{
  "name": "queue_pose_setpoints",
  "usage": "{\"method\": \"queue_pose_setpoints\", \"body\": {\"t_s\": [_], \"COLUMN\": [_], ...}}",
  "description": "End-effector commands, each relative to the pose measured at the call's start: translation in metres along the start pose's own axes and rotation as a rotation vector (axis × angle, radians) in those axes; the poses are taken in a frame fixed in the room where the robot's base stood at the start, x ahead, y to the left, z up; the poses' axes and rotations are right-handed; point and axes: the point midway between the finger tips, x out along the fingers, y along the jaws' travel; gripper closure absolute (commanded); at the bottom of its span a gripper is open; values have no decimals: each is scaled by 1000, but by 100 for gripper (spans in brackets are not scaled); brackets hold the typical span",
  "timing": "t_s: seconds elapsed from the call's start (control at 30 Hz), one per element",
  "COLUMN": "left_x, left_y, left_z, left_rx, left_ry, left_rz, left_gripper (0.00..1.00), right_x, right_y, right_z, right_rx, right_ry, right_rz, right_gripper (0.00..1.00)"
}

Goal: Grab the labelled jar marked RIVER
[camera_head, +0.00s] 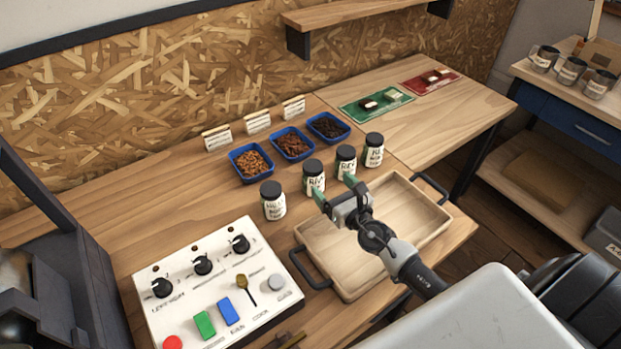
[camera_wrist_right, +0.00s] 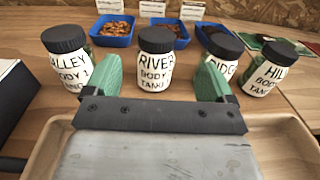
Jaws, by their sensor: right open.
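The RIVER jar (camera_head: 313,182) is a small white-labelled jar with a black lid, upright on the bench, second from the left in a row of jars. In the wrist view the RIVER jar (camera_wrist_right: 155,68) shows between the green fingers of my right gripper (camera_wrist_right: 163,82). The right gripper (camera_head: 335,188) is open and holds nothing, its fingertips close to the jar; I cannot tell whether they touch it. The VALLEY jar (camera_wrist_right: 70,60) is left of the left finger. The RIDGE jar (camera_wrist_right: 222,62) is partly hidden behind the right finger. My left gripper is not in view.
The HILL jar (camera_head: 374,152) ends the row at right. Blue bean trays (camera_head: 250,176) with cards stand behind. A wooden tray (camera_head: 345,285) with dark handles lies below my right gripper. A control panel (camera_head: 180,318) is at left. Green (camera_head: 365,113) and red mats lie farther back.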

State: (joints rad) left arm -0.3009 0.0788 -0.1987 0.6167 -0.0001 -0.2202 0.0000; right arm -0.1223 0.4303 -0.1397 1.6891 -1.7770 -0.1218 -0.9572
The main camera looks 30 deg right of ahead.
Motion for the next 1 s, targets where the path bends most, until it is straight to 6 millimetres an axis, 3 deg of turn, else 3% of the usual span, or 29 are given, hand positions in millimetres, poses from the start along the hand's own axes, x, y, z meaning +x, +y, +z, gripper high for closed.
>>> {"method": "queue_pose_setpoints", "body": {"t_s": [0.1,0.37,0.63,0.97,1.0], "left_x": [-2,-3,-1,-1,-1], "left_y": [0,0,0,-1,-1], "left_z": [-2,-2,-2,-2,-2], "left_rx": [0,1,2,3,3], "left_ry": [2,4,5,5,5], "left_rz": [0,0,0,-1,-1], "left_gripper": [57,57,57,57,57], "right_x": [21,44,82,90,90], "right_y": [0,1,4,4,4], "right_z": [2,2,1,0,0], "right_rx": [0,0,0,1,1], "right_ry": [-2,-2,-2,1,1], "right_rz": [0,1,0,1,0], "right_gripper": [15,15,15,15,20]}}
